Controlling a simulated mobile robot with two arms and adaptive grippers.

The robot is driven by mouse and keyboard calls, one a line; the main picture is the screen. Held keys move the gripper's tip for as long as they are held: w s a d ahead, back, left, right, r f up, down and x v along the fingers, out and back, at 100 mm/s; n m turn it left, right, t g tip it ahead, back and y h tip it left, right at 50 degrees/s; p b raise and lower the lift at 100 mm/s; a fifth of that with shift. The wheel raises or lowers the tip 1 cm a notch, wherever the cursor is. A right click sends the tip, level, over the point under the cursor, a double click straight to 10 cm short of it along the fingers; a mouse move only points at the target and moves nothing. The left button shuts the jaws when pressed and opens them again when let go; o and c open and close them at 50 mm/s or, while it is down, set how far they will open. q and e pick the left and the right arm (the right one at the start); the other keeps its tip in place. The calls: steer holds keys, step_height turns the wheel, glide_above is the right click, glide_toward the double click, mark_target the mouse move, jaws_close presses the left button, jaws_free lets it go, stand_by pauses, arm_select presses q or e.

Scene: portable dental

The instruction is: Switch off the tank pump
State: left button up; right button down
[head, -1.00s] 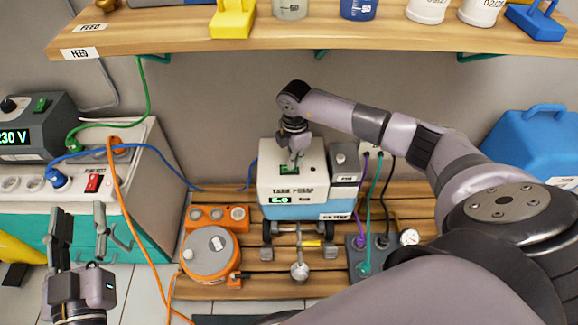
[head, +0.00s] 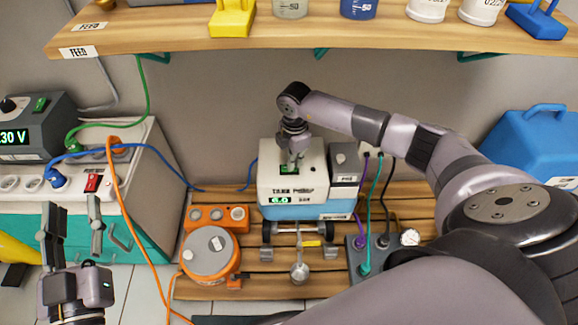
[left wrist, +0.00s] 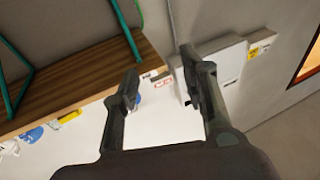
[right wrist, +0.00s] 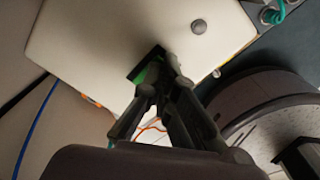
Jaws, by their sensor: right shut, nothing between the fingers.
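The tank pump (head: 280,179) is a white box on a blue tank, standing on the wooden slatted platform. Its front display (head: 279,200) is lit green. A green rocker switch (head: 288,168) sits on its top face; the right wrist view shows the green switch (right wrist: 150,72) partly covered by my fingers. My right gripper (head: 297,163) points down at the switch with its fingertips shut at it; exact contact cannot be told. My left gripper (head: 71,215) is open and empty at the lower left, away from the pump. It also shows open in the left wrist view (left wrist: 160,75).
A wooden shelf (head: 300,36) with several containers runs above. An orange round device (head: 209,254) stands left of the pump. A power strip with a red switch (head: 92,183) is at the left. Purple, teal and black cables run right of the pump.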

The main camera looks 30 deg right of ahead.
arm_select(q)
steer(key=shift+s+r+t, duration=0.1)
steer(key=shift+r+t, duration=0.2)
steer(key=shift+r, duration=0.15)
arm_select(e)
steer(key=shift+f, duration=0.2)
